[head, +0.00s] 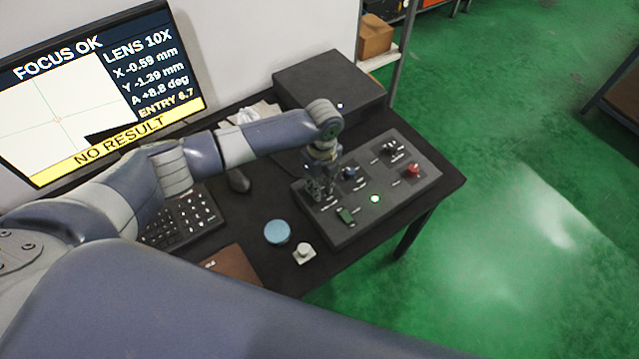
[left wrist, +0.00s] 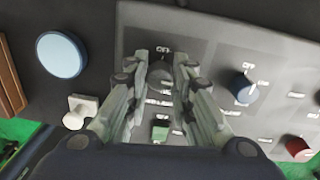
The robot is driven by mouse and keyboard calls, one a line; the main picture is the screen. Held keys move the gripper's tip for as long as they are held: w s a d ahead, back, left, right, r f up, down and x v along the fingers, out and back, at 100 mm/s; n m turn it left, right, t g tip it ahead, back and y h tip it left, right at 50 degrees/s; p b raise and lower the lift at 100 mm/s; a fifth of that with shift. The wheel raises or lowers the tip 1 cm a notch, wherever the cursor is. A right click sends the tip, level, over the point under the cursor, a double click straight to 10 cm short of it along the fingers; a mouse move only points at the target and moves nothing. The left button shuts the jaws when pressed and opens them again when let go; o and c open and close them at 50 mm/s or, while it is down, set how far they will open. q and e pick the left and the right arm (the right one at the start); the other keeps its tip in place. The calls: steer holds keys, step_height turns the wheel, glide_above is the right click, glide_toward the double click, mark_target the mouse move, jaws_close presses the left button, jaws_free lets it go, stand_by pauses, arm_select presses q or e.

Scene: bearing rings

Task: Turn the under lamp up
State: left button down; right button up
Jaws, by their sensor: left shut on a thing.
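The dark control panel (head: 385,180) lies on the black desk with several knobs and switches. My left gripper (head: 318,190) reaches down to its left part. In the left wrist view the gripper (left wrist: 160,80) is shut on a dark knob (left wrist: 159,72), one finger on each side. An "OFF" mark shows above that knob; its other labels are too small or covered to read. In the head view the fingers hide most of the knob. A blue-topped knob (left wrist: 241,88) stands apart to the right. My right gripper is not in view.
A green switch (left wrist: 160,130) sits close below the held knob. A blue disc (head: 277,232) and a small white piece (head: 304,253) lie left of the panel. The monitor (head: 60,120) reads "NO RESULT".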

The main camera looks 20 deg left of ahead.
arm_select(q)
steer(key=shift+d, duration=0.1)
stand_by(0.3)
steer(key=c, duration=1.4)
jaws_free()
steer(key=shift+o, duration=0.2)
steer(key=shift+r, duration=0.15)
step_height(320, 180, up, 12)
steer(key=shift+w, duration=0.15)
steer(key=shift+d, duration=0.1)
